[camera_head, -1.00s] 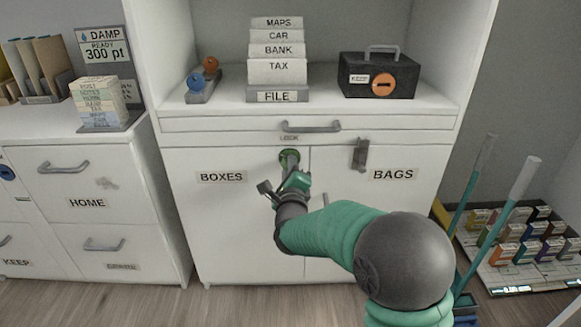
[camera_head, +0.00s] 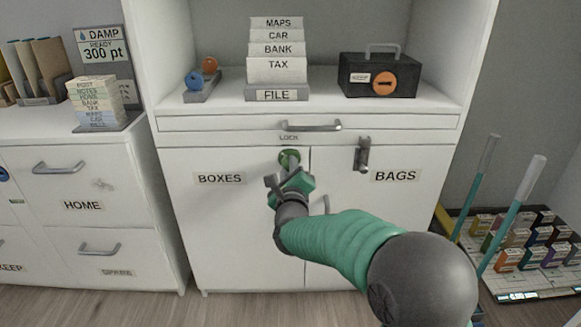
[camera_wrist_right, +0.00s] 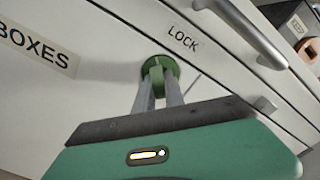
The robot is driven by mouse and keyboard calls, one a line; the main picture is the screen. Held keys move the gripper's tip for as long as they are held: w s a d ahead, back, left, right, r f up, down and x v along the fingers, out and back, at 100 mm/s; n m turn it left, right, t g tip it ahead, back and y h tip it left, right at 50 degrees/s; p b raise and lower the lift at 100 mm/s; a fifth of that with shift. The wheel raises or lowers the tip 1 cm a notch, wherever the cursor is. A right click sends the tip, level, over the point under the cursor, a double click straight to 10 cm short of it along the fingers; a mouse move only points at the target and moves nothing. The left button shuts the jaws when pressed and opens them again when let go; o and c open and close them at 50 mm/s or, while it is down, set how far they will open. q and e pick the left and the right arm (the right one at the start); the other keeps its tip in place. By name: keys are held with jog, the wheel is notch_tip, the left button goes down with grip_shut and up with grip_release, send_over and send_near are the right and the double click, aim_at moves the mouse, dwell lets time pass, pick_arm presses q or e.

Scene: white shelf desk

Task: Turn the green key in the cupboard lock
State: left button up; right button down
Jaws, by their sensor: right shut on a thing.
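The green key (camera_head: 289,157) sits in the lock on the BOXES door, just under the LOCK label; it also shows in the right wrist view (camera_wrist_right: 157,70). My right gripper (camera_wrist_right: 157,88) is shut on the key's bow, its two grey fingers pressed to either side. In the head view the right gripper (camera_head: 288,171) reaches up to the lock from below and hides part of the key. The white cupboard door (camera_head: 230,230) is closed. My left gripper is not in view.
A drawer handle (camera_head: 311,126) juts out just above the lock, and a grey latch (camera_head: 363,155) hangs on the BAGS door to the right. A file rack (camera_head: 277,95) and a black cash box (camera_head: 380,76) stand on the shelf above. Brooms lean at the right.

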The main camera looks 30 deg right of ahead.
jog(key=shift+a+f, duration=0.15)
jog(key=shift+f, duration=0.05)
